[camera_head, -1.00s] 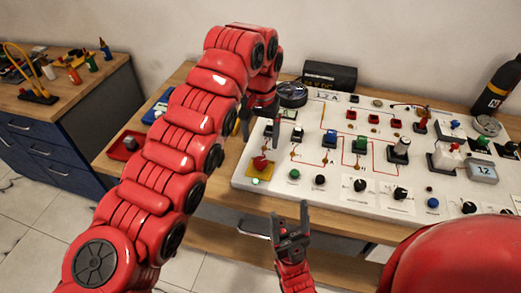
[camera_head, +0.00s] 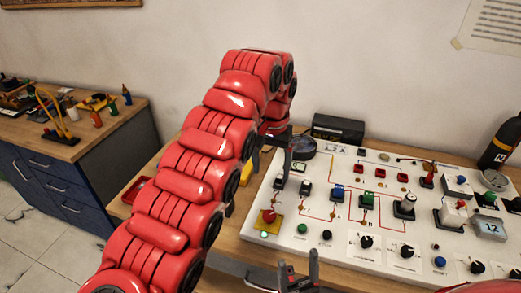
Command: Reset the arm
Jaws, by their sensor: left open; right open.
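My red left arm crosses the picture from the lower left up to its bend near the wall. My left gripper (camera_head: 270,168) points down at the panel's left end, open, its jaws partly hidden by the arm. My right gripper (camera_head: 298,278) is open and empty at the bottom edge, in front of the panel's front edge; only its dark fingers show. The white gauge panel (camera_head: 330,205) lies on the wooden bench. A red mushroom button (camera_head: 269,215) on a yellow base sits at its left front, below and apart from the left gripper.
A red tray (camera_head: 136,190) lies left of my arm. A blue cabinet (camera_head: 60,185) with tools stands at the left.

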